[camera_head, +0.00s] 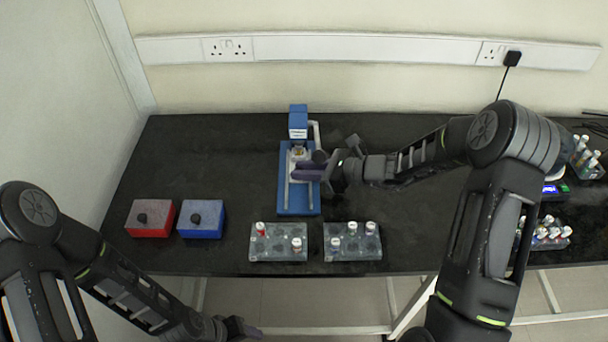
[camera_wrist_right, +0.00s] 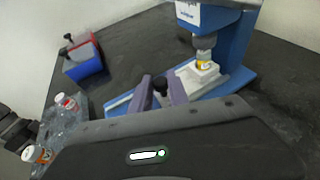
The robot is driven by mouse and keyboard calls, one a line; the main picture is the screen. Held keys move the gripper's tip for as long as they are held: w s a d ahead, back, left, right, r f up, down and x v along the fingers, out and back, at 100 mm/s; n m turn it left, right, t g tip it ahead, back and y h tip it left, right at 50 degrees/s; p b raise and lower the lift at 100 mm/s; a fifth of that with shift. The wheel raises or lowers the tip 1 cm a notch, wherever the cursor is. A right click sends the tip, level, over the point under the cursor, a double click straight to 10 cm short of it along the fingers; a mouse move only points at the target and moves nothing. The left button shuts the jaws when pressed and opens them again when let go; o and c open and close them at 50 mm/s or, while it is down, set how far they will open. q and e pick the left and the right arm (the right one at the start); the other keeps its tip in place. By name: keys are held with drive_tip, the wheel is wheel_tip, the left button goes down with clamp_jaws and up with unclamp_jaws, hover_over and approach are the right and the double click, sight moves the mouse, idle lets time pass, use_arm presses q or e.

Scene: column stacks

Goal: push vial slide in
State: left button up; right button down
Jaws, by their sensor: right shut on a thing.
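A blue press (camera_head: 298,127) stands at the back middle of the table, with a blue base and pale rails running toward me. A white slide block (camera_wrist_right: 198,77) sits on the base, holding a vial (camera_wrist_right: 204,65) with a yellowish top directly under the grey press head (camera_wrist_right: 206,42). My right gripper (camera_head: 309,166) reaches in from the right over the base. Its purple fingers are shut on a dark knob (camera_wrist_right: 160,84), just in front of the slide block; they partly hide the slide in the head view. My left gripper (camera_head: 240,328) is low at the front edge, its fingers unclear.
A red box (camera_head: 150,228) and a blue box (camera_head: 202,230) with dark knobs stand at the left. Two grey racks (camera_head: 270,252) (camera_head: 365,250) with several vials stand at the front. More vials and a scale (camera_head: 552,190) stand at the right. The table's left back is clear.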

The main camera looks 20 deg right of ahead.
drive_tip(key=c, duration=1.3)
unclamp_jaws()
drive_tip(key=shift+w, duration=0.25)
drive_tip(key=shift+o, duration=0.2)
drive_tip(key=shift+s, duration=0.1)
drive_tip(key=b+v, duration=0.1)
drive_tip(key=v, duration=0.7)
